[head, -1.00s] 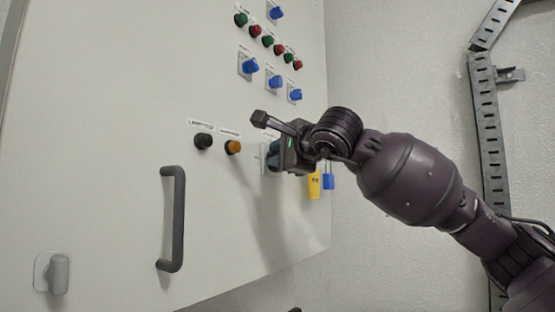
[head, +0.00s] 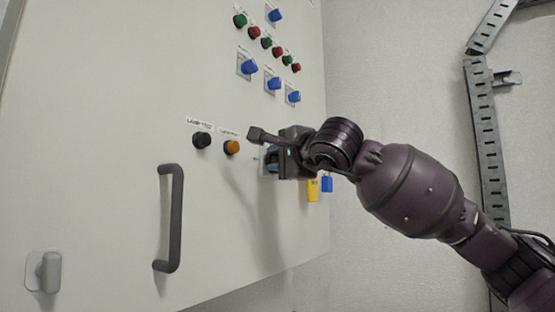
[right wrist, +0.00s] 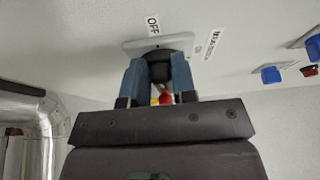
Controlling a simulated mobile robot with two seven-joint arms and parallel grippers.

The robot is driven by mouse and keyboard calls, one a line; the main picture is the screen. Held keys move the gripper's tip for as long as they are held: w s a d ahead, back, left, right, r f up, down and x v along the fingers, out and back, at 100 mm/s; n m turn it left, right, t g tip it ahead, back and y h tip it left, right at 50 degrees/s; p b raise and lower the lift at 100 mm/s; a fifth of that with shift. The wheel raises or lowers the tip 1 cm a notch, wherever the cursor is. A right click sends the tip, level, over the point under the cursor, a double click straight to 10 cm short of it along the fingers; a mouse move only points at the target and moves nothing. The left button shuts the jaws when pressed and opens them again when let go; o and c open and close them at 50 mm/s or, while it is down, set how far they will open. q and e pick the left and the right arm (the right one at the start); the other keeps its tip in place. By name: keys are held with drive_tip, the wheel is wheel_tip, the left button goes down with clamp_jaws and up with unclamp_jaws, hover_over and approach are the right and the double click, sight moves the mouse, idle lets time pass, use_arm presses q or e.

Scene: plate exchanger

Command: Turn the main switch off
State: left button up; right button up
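The main switch (right wrist: 160,72) shows in the right wrist view as a black knob on a light plate (right wrist: 130,44). An "OFF" label (right wrist: 152,25) is above it, and a "MAIN SWITCH" label with "ON" (right wrist: 210,45) is to its right. My right gripper's two blue fingers (right wrist: 159,80) stand on both sides of the knob and appear closed on it. In the head view the right gripper (head: 272,160) is against the panel and hides most of the switch. My left gripper is not in view.
The cabinet panel (head: 90,120) carries a dark handle (head: 176,218), a black button (head: 201,140), an orange button (head: 231,147) and several blue knobs above. A metal cable tray (head: 485,130) is at right.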

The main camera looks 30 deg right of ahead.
drive_tip(key=o, duration=0.3)
drive_tip(key=shift+o, duration=0.2)
drive_tip(key=s+b, duration=0.1)
drive_tip(key=s, duration=0.9)
drive_tip(key=shift+s, duration=0.4)
